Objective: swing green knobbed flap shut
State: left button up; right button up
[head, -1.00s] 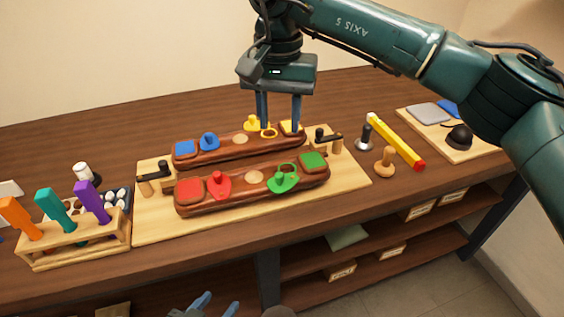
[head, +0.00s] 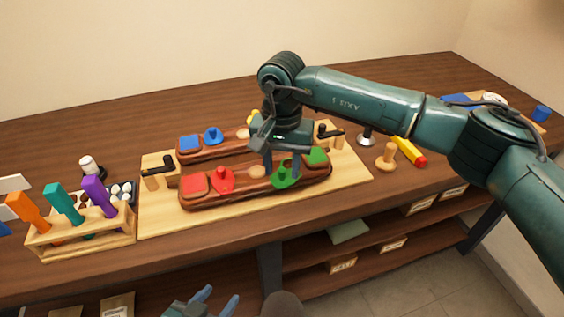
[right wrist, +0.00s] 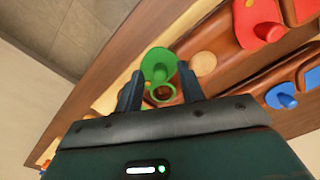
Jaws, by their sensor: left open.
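The green knobbed flap (head: 284,180) is on the front dark-red wooden block (head: 240,196), near its right end, beside a green square (head: 317,156). My right gripper (head: 282,170) is low over this flap, pointing down. Its two fingers are spread, and in the right wrist view (right wrist: 160,72) the flap shows between and beyond them. I cannot tell whether they touch it. My left gripper (head: 205,302) is open and empty at the bottom edge, away from the block.
A red knobbed flap (head: 223,180) sits further left on the front block. The back block carries a blue knobbed flap (head: 212,136). Black-handled clamps (head: 330,133) stand at the board's sides. A rack of coloured handles (head: 80,235) is left; a wooden peg (head: 387,156) is right.

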jog(key=shift+c, duration=0.5)
grip_shut()
